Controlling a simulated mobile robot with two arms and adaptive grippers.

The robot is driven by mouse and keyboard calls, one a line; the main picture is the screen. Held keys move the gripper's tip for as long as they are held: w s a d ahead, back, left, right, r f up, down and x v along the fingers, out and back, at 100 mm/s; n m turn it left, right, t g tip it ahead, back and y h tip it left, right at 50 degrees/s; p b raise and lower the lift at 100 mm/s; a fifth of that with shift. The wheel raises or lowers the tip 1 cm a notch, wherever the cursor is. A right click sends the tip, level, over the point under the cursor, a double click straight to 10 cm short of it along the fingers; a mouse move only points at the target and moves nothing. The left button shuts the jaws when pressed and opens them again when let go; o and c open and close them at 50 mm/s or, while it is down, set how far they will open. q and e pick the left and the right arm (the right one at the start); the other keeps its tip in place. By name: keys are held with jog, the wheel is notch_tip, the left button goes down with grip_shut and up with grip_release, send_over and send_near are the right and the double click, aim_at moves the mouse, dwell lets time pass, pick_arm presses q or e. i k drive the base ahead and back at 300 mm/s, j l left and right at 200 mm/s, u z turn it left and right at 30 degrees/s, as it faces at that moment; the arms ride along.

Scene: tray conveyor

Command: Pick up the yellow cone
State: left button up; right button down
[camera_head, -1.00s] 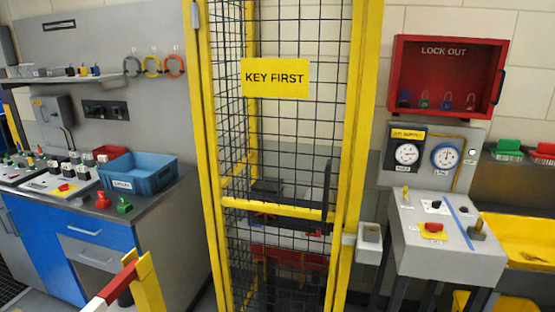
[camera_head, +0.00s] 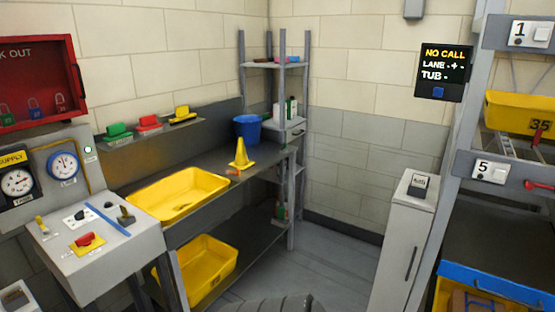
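The yellow cone (camera_head: 242,154) stands upright on the grey bench (camera_head: 215,165) in the head view, near the bench's right end. It is in front of a blue bucket (camera_head: 247,129) and to the right of a yellow tub (camera_head: 178,194). A small orange item (camera_head: 233,172) lies at its foot. Neither of my grippers shows in the view. A dark ridged shape shows at the bottom edge; I cannot tell what it is.
A control box (camera_head: 93,245) stands left of the bench. A second yellow tub (camera_head: 205,268) is on the lower shelf. A shelf rack (camera_head: 283,95) fills the corner. A white cabinet (camera_head: 402,245) stands right. The grey floor (camera_head: 330,262) between bench and cabinet looks clear.

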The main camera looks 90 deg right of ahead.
aim_at(242, 162)
jog(key=z, duration=2.55)
jog(key=i+l+u, duration=0.1)
jog(key=i+l, duration=0.15)
jog(key=i, duration=0.25)
jog(key=i+l+u, duration=0.1)
jog(key=i+l, duration=0.2)
jog(key=i, duration=0.25)
